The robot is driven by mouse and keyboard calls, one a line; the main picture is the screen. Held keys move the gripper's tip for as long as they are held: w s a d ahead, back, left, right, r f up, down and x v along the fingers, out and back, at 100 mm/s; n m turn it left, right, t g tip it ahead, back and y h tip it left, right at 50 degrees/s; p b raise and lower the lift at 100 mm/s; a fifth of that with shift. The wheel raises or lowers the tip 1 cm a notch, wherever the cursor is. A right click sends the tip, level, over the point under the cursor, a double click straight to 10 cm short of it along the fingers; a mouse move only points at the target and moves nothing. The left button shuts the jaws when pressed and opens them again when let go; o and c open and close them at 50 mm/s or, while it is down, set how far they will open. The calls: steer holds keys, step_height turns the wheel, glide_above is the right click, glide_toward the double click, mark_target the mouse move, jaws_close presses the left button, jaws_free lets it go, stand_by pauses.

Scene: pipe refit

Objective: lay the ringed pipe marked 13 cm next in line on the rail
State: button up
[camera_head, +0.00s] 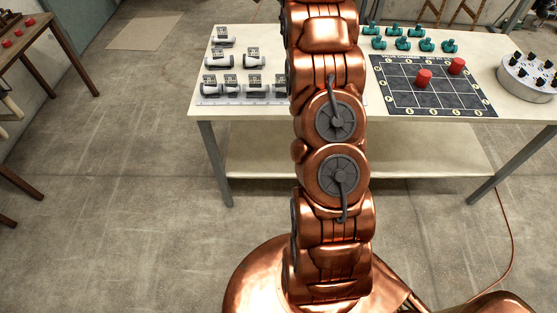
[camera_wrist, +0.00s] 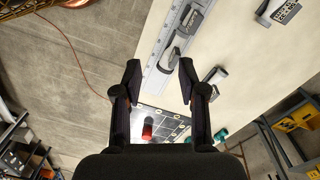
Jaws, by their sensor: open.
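Several grey pipes with dark ends and printed tags stand on the left part of the table, one at the back (camera_head: 223,42) and others in front. The tags are too small to read, so I cannot tell which is 13 cm. A pale rail (camera_head: 238,101) runs along the table's front edge, with a row of pipes at it. The wrist view also shows the rail (camera_wrist: 157,80) with a pipe (camera_wrist: 168,60) on it just beyond my fingertips, and a loose pipe (camera_wrist: 216,76) to the right. My gripper (camera_wrist: 160,75) is open and empty. My arm hides it in the head view.
A dark grid mat (camera_head: 400,100) with red cylinders (camera_head: 424,78) lies right of my arm. Teal fittings (camera_head: 403,44) stand behind it. A round tray (camera_head: 530,88) with black-topped pieces is at the far right. My arm hides the table's middle.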

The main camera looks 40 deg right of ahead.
steer(key=s+a+r+n, duration=0.2)
steer(key=s+a+n, duration=0.5)
steer(key=a, duration=0.5)
steer(key=s+a+r+n, duration=0.1)
steer(key=s+a+n, duration=0.3)
steer(key=s+a, duration=0.6)
steer(key=s+a+f+n, duration=0.2)
steer(key=s+a+n, duration=0.1)
steer(key=s, duration=0.4)
steer(key=s+a+f+n+g, duration=0.1)
steer(key=s+a+f+n, duration=0.2)
steer(key=s, duration=0.4)
steer(key=s+a+f+n, duration=0.2)
steer(key=s+a+n, duration=0.1)
steer(key=s, duration=0.4)
steer(key=shift+s+a+f, duration=0.25)
steer(key=shift+a+f, duration=0.05)
steer(key=shift+a, duration=0.6)
